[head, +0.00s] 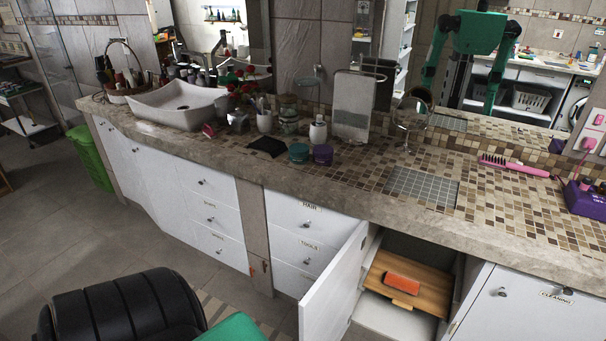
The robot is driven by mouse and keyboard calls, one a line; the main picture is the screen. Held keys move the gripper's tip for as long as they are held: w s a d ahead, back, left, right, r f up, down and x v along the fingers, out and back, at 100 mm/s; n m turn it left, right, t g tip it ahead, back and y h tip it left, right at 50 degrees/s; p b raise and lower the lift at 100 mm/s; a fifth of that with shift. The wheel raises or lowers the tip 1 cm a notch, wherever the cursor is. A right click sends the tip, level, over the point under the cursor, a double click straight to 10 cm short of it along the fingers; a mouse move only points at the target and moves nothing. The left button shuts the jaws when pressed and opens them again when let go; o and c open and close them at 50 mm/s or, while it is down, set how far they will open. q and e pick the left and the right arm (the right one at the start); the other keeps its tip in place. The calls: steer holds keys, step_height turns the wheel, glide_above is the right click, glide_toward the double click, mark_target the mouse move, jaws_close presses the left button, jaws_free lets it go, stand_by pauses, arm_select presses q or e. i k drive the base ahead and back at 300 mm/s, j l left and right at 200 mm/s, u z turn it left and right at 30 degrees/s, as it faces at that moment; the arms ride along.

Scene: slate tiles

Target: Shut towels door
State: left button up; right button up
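A white cabinet door (333,290) under the counter stands open, swung out toward me to the left of its opening. I cannot read a towels label on it from here. Inside the open cabinet, a wooden board or shelf (408,279) bears an orange item (401,283). A pale surface shows below it. Nothing is seen touching the door.
The stone-edged counter (300,193) runs above the cabinets. Shut drawers (212,213) lie left of the door; a shut cabinet labelled cleaning (520,308) lies right. A black padded shape (120,312) fills the lower left. Grey floor (45,255) is clear at left.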

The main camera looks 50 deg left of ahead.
mark_target(324, 312)
steer(key=j+z, duration=0.1)
steer(key=j, duration=0.55)
steer(key=k+j, duration=0.1)
steer(key=j, duration=0.5)
steer(key=k+j+z, duration=0.15)
steer(key=j, duration=1.1)
steer(key=z, duration=0.05)
